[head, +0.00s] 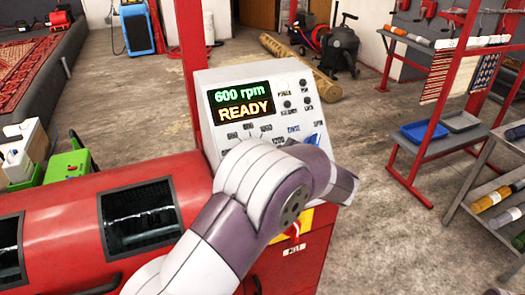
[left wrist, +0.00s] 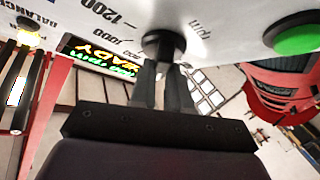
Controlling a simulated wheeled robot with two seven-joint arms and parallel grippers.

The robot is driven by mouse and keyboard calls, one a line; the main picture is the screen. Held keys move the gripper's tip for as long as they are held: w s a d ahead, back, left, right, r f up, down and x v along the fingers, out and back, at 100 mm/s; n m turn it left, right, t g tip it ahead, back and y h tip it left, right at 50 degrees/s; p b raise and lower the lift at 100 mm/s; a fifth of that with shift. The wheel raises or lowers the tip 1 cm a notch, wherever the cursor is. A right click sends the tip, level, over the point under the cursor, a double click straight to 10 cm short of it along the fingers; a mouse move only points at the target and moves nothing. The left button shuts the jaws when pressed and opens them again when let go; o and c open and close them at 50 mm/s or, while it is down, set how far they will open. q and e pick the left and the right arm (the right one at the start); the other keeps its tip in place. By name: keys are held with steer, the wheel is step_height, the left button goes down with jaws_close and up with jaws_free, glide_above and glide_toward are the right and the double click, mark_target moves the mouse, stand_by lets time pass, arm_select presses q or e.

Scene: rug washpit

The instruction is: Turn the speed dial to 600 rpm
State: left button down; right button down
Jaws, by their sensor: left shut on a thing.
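The speed dial (left wrist: 163,44) is a black knob on the white panel, with "1000", "1200" and "rpm" printed near it in the left wrist view. My left gripper (left wrist: 163,70) is shut on the dial, its two dark fingers reaching up to the knob. The display (head: 241,103) reads "600 rpm" in green above "READY" in yellow; it also shows upside down in the left wrist view (left wrist: 100,56). In the head view my left arm hides the dial and the fingers. The dial's pointer is not clear. My right gripper is not in view.
The panel (head: 290,75) has several small knobs and labels and stands on a red machine (head: 60,235) with dark windows. A green button (left wrist: 298,40) is right of the dial in the left wrist view. A red shelf rack (head: 432,150) stands to the right, with open floor between.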

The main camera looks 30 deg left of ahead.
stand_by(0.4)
arm_select(q)
steer(key=c, duration=1.1)
jaws_free()
steer(key=b+v, duration=0.1)
steer(key=v, duration=1.1)
steer(key=shift+s+d+r, duration=0.1)
steer(key=shift+d, duration=0.25)
